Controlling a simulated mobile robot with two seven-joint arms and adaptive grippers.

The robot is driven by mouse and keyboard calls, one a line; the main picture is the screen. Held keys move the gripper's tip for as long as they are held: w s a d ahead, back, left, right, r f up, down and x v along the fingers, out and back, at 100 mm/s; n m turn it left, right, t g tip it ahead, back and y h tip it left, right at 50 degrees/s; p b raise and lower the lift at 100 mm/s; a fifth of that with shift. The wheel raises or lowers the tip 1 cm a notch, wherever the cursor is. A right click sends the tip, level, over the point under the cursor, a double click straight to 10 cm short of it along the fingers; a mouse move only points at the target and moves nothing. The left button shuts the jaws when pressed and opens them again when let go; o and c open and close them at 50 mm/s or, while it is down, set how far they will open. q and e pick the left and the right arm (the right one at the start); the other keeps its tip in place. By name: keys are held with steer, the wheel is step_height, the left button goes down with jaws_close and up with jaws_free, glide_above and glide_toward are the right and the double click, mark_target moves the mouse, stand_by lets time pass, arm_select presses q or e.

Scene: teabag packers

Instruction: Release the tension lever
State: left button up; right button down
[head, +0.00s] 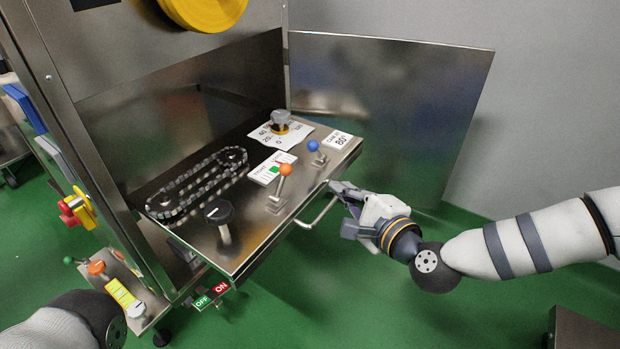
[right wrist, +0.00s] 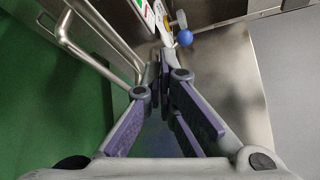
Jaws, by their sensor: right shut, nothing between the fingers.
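An orange-knobbed lever (head: 285,170) stands on the steel pull-out panel (head: 262,225), beside a white scale label (head: 270,170) with a green mark. Its wording is too small to read surely, so I cannot confirm this is the tension lever. A blue-knobbed lever (head: 314,146) stands behind it to the right; its knob also shows in the right wrist view (right wrist: 184,38). My right gripper (head: 335,186) is shut and empty at the panel's right front edge, apart from both knobs. Its fingers meet in the right wrist view (right wrist: 160,65). My left gripper is out of view; only its arm shows.
A bar handle (head: 320,213) runs along the panel's front edge, close to my right gripper. A chain on two sprockets (head: 198,182), a black knob (head: 218,212) and a grey dial (head: 281,118) are on the panel. An open steel door (head: 390,100) stands behind. Green floor is clear in front.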

mark_target(282, 181)
steer(key=b+x, duration=0.1)
steer(key=x, duration=0.2)
steer(key=b+x, duration=0.1)
steer(key=x, duration=0.2)
steer(key=b+x, duration=0.1)
steer(key=x, duration=0.2)
steer(key=shift+w+a+f, duration=0.1)
steer(key=shift+a+f, duration=0.05)
steer(key=shift+f, duration=0.3)
steer(key=shift+s+a+r+p, duration=0.2)
steer(key=shift+s+a+r, duration=0.2)
steer(key=shift+a+r, duration=0.15)
steer(key=shift+s+a+r+p, duration=0.15)
steer(key=shift+s+a+r, duration=0.25)
steer(key=shift+a, duration=0.25)
steer(key=shift+s+a, duration=0.2)
steer(key=shift+a, duration=0.1)
